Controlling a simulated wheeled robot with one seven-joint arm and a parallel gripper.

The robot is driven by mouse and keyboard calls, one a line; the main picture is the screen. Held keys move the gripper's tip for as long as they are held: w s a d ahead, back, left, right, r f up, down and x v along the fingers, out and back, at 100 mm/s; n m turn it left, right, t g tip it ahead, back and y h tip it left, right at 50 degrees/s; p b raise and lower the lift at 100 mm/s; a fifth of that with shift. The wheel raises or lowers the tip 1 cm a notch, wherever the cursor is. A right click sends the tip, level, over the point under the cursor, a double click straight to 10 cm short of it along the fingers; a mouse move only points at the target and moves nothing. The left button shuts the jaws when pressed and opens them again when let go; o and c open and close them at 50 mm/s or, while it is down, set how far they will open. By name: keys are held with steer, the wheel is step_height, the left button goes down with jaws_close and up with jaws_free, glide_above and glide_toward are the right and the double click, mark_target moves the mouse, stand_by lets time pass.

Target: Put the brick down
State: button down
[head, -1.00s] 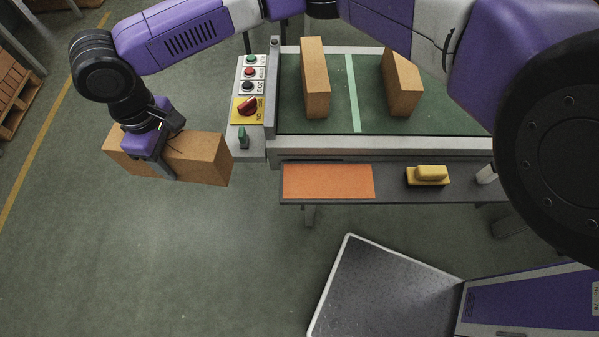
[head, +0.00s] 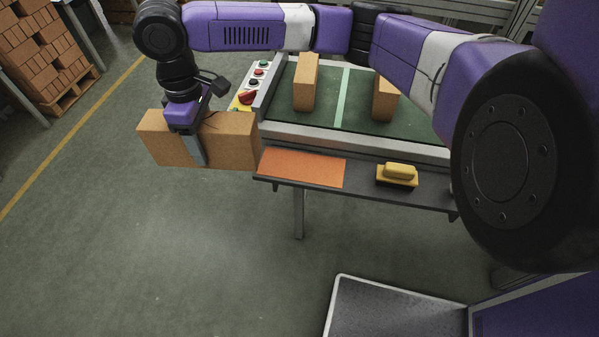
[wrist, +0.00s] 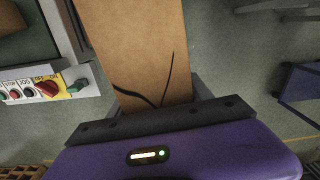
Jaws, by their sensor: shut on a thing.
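My gripper (head: 200,150) is shut on a tan brick (head: 232,138) and holds it in the air to the left of the conveyor. The brick lies lengthwise across the jaws, its long side facing the head camera. In the wrist view the brick (wrist: 140,45) stretches away from the gripper, with dark crack-like lines on its face. Two more tan bricks stand on the green conveyor belt (head: 325,105): one on the left (head: 304,85) and one on the right (head: 384,100), partly hidden by my arm.
A grey shelf (head: 360,187) on the conveyor's near side bears an orange mat (head: 302,167) and a yellow-handled block (head: 397,175). A control panel (head: 247,96) with a red switch is close behind the held brick. Brick pallets (head: 45,50) stand far left. Open floor lies in front.

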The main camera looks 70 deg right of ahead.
steer(key=s+d+m+b, duration=0.2)
steer(key=s+d+b, duration=0.4)
steer(key=s+d, duration=1.1)
step_height(320, 180, down, 19)
steer(key=shift+w+d+r+b, duration=0.1)
steer(key=shift+w+d+b, duration=0.05)
steer(key=shift+b, duration=0.55)
steer(key=shift+f, duration=0.2)
steer(key=shift+c, duration=2.2)
jaws_free()
